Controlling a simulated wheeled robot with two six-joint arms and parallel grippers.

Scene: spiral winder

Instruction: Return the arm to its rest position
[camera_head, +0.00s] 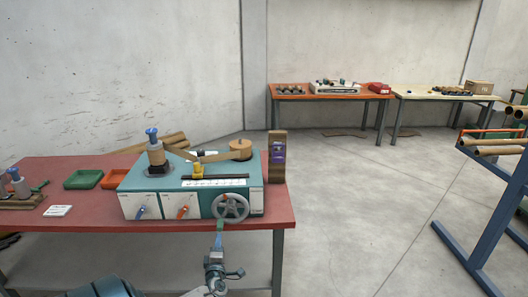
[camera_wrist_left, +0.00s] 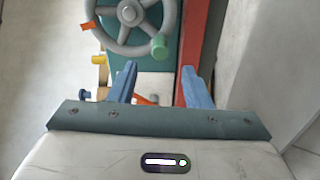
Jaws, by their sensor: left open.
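My left gripper (camera_head: 218,243) is at the bottom centre of the head view, just in front of the bench edge and below the winder's handwheel (camera_head: 230,207). In the left wrist view its two blue fingers (camera_wrist_left: 158,85) are spread apart with nothing held between them. The grey handwheel (camera_wrist_left: 135,18) and its green crank knob (camera_wrist_left: 158,47) lie beyond the fingertips. The teal and white winder (camera_head: 190,188) stands on the red bench (camera_head: 262,222). My right gripper is not in view.
Green (camera_head: 82,179) and orange (camera_head: 114,179) trays sit left of the winder. A blue rack (camera_head: 480,200) stands at the right. An orange table (camera_head: 350,96) and a pale table (camera_head: 410,94) stand along the back wall. The floor between bench and rack is clear.

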